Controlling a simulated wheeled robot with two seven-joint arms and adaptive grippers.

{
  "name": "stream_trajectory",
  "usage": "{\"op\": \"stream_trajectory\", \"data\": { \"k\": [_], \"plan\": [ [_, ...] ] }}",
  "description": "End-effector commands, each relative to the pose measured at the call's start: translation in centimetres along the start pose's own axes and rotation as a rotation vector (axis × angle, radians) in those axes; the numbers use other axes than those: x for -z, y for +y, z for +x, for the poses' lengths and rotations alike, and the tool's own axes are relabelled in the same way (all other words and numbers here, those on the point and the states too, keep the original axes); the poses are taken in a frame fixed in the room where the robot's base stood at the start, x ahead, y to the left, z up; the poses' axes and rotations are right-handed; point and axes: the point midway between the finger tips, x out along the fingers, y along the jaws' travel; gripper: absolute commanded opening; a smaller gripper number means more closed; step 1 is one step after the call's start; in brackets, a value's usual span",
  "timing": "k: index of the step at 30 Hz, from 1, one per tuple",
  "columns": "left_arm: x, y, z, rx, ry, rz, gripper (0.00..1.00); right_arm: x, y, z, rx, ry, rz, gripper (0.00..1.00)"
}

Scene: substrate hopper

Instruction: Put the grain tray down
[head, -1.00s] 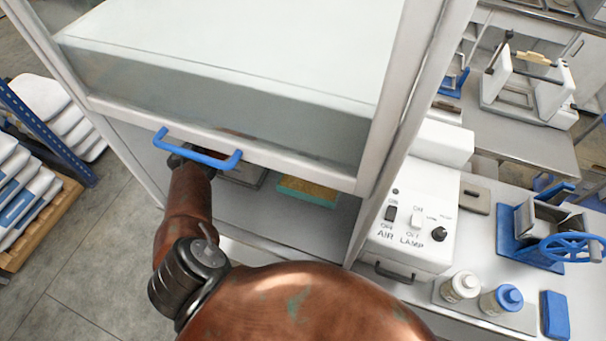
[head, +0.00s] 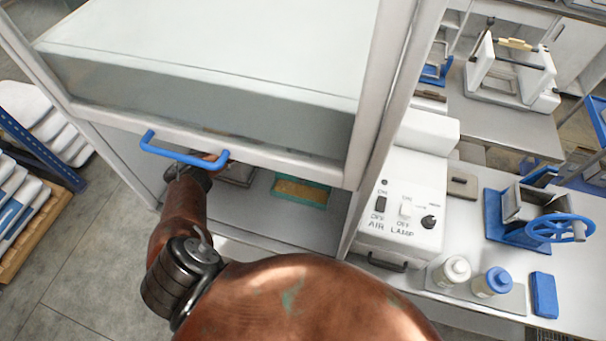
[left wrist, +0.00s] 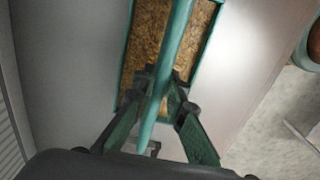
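In the left wrist view, the grain tray (left wrist: 143,40) is a long teal-edged tray filled with brown, speckled grain. A teal bar handle (left wrist: 178,38) runs lengthwise above it. My left gripper (left wrist: 165,78) has its fingertips close in on either side of this bar, shut on it. In the head view my left gripper (head: 190,172) reaches under the raised sash, and its fingertips are hidden. A teal-edged tray with yellow-brown contents (head: 300,193) shows on the cabinet floor; I cannot tell whether it is the held one. My right gripper is not in view.
The glass sash with its blue handle (head: 185,152) hangs just above my left wrist. A grey-framed item (head: 237,174) lies inside the cabinet. The control box (head: 402,215) and a blue hand-wheel device (head: 530,215) stand to the right.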

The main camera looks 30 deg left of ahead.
Motion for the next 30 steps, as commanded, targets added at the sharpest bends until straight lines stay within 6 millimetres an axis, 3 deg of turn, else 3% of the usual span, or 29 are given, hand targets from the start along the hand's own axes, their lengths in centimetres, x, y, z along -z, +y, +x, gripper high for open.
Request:
{"op": "stream_trajectory", "data": {
  "k": [6, 17, 22, 30],
  "plan": [
    [0.0, 0.0, -0.1, 0.000, 0.000, 0.000, 0.27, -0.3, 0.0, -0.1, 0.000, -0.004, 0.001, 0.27],
    [0.0, 0.0, -0.6, 0.000, -0.001, 0.000, 0.27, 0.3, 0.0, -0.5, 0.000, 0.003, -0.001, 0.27],
    [0.1, 0.1, -3.1, -0.005, 0.001, 0.002, 0.27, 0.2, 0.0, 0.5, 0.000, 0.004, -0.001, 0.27],
    [0.0, 0.1, -8.8, -0.004, 0.001, 0.001, 0.27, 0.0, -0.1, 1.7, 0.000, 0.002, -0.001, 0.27]
  ]
}}
